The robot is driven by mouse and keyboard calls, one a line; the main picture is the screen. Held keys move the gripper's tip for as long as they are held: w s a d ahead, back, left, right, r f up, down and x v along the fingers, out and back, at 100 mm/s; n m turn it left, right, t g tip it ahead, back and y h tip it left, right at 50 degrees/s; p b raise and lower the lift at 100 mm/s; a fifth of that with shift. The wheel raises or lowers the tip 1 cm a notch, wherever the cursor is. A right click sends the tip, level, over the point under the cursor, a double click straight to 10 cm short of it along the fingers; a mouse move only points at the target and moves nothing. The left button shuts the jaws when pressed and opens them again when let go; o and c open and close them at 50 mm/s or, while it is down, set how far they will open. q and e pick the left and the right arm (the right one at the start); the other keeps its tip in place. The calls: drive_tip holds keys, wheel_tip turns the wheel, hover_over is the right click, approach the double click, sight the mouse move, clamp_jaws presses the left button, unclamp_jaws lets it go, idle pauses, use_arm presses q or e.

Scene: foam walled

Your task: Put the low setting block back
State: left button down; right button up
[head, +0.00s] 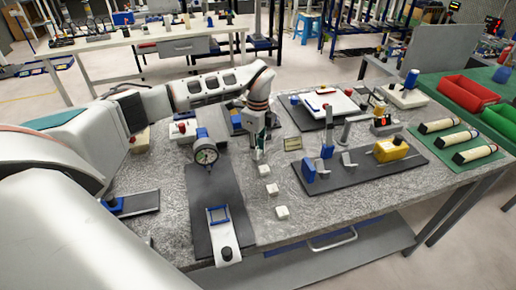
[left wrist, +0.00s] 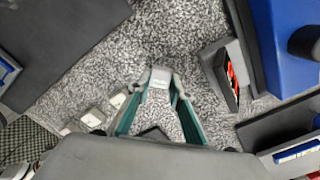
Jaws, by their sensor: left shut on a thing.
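My left gripper (head: 257,152) points down over the grey speckled table, just beyond a row of small white setting blocks. In the left wrist view its green-sided fingers (left wrist: 160,88) are closed on a small pale block (left wrist: 160,77) at their tips. In the head view that block is mostly hidden, and I cannot tell whether it touches the table. The row on the table has a far block (head: 264,170), a middle block (head: 272,189) and a near block (head: 282,212). They also show left of the fingers in the left wrist view (left wrist: 93,117). My right gripper is out of view.
A dial gauge (head: 205,154) stands left of the gripper, beyond a dark mat (head: 212,190) bearing a blue-framed part (head: 219,215). A small label box (head: 293,143) is close on the right. Another dark mat (head: 350,176) holds blue and yellow fixtures. Bare table lies around the blocks.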

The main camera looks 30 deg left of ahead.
use_arm(q)
drive_tip(key=shift+r, duration=0.1)
drive_tip(key=c, duration=1.8)
unclamp_jaws()
drive_tip(key=shift+f, duration=0.2)
wheel_tip(320, 180, up, 12)
drive_tip(key=shift+r+b, duration=0.2)
drive_tip(key=shift+b, duration=0.2)
